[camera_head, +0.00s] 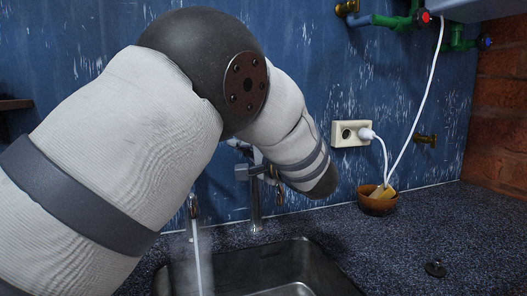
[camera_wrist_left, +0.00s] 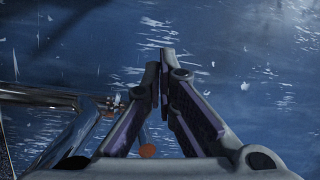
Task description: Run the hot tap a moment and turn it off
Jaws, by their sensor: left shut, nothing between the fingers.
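The metal tap (camera_head: 255,190) stands behind the sink, partly hidden by my left arm. From its spout (camera_head: 193,206), at the left, a thin white stream of water (camera_head: 197,262) runs down into the sink (camera_head: 312,262), with faint steam around it. My left gripper (camera_wrist_left: 161,58) is shut and empty in the left wrist view, its fingertips together in front of the blue wall. Chrome tap parts (camera_wrist_left: 70,135) show left of the fingers there, and a small orange-red disc (camera_wrist_left: 147,151) shows low between them. In the head view my left wrist hides most of the gripper. My right gripper is out of view.
A white socket (camera_head: 350,133) with a plug and white cable is on the wall. Pipes with red and blue valves (camera_head: 424,17) are up high.

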